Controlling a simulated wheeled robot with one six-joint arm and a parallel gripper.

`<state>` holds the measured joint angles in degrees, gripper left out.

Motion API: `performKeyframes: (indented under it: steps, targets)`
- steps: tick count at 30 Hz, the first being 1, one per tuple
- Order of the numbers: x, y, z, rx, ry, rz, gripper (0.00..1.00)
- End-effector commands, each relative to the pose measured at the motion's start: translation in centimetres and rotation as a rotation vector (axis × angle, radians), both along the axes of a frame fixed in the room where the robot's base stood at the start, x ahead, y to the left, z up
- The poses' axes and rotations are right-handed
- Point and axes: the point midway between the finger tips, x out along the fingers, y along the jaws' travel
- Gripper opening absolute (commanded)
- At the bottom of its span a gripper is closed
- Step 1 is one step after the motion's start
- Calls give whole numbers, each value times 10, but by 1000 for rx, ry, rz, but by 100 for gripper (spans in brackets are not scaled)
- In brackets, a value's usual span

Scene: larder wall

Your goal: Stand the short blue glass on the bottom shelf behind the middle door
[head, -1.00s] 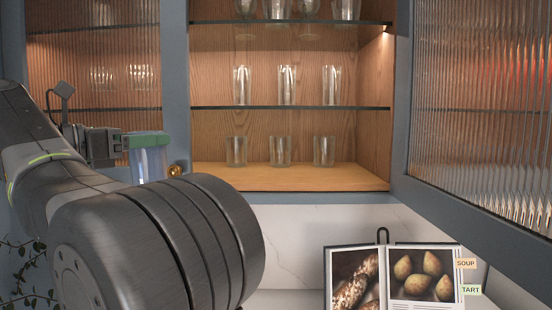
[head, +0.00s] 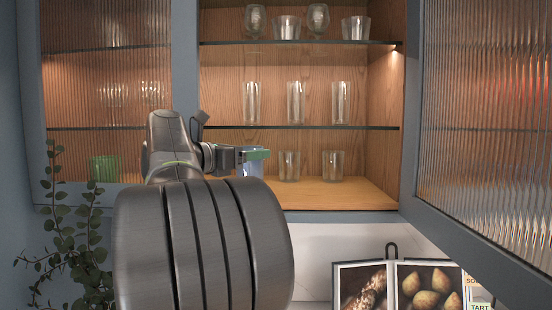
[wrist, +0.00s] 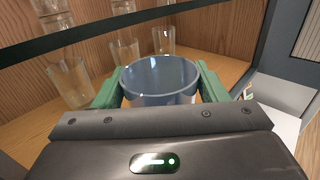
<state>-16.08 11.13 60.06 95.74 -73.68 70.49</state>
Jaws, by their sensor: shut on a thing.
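My gripper (head: 258,155) has green fingers and is shut on the short blue glass (head: 250,166), which is upright. In the wrist view the blue glass (wrist: 160,82) sits between the green fingers of my gripper (wrist: 158,85). The glass is at the left front of the bottom shelf (head: 340,194) in the open middle bay. Whether its base touches the shelf is hidden. The middle door (head: 485,130) stands open to the right, with ribbed glass.
Tall glasses (head: 295,102) are on the shelf above. A closed left door (head: 105,90) has a green glass behind it. A plant (head: 75,235) and an open book (head: 400,283) are below.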

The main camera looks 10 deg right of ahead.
Motion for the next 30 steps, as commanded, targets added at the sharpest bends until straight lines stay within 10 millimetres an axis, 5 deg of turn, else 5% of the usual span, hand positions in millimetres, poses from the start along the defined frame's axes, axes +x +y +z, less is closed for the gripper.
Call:
performKeyframes:
  steps: [6, 12, 23, 30]
  targets:
    - [29, -46, 4, -2, 1, -5, 31]
    - [46, -71, 2, 0, 0, -2, 31]
    - [49, -74, -32, -1, 2, 1, 31]
    - [49, -74, -35, -1, -1, 1, 31]
